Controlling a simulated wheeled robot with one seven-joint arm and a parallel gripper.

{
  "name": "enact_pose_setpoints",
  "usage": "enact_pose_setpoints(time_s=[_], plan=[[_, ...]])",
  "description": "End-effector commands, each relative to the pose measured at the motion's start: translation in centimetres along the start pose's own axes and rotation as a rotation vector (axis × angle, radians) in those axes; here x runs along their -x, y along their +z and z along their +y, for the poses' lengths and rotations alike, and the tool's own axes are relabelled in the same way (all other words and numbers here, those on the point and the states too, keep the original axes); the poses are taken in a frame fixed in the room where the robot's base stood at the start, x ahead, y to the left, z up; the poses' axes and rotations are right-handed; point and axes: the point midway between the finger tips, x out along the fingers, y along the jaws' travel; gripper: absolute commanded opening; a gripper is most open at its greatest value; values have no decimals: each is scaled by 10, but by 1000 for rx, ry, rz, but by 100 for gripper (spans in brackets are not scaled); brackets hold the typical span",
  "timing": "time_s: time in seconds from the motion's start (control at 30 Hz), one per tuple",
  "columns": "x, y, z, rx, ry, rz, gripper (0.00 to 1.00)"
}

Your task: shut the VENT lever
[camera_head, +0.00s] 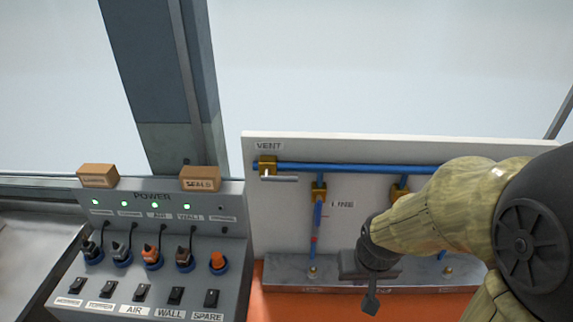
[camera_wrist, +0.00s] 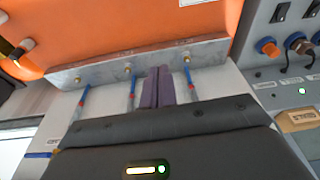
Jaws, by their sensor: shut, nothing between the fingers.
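The VENT lever (camera_head: 280,179) is a light grey bar on a brass valve (camera_head: 267,164), under the VENT label (camera_head: 268,146) at the upper left of the white panel. It lies horizontal, alongside the blue pipe (camera_head: 345,168). My gripper (camera_head: 370,303) hangs in front of the panel's lower part, below and to the right of the lever and well apart from it. Its two dark fingers (camera_wrist: 158,87) are together in the wrist view, with nothing between them. I cannot make out the VENT lever in the wrist view; the gripper body covers much of the panel.
Another valve (camera_head: 319,191) with a blue handle hangs beside the LINE label. A grey metal ledge (camera_head: 290,268) runs below, above an orange surface (camera_wrist: 130,25). The POWER box (camera_head: 150,250), with switches and plugs, stands left. Two cardboard boxes (camera_head: 200,179) (camera_head: 98,176) sit on it.

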Motion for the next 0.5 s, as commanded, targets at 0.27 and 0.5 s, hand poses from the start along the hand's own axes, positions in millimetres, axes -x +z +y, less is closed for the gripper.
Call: enact_pose_setpoints(time_s=[0.27, 0.5], plan=[[3, -8, -2, 2, -1, 2, 0], [32, -71, -24, 6, -8, -2, 0]])
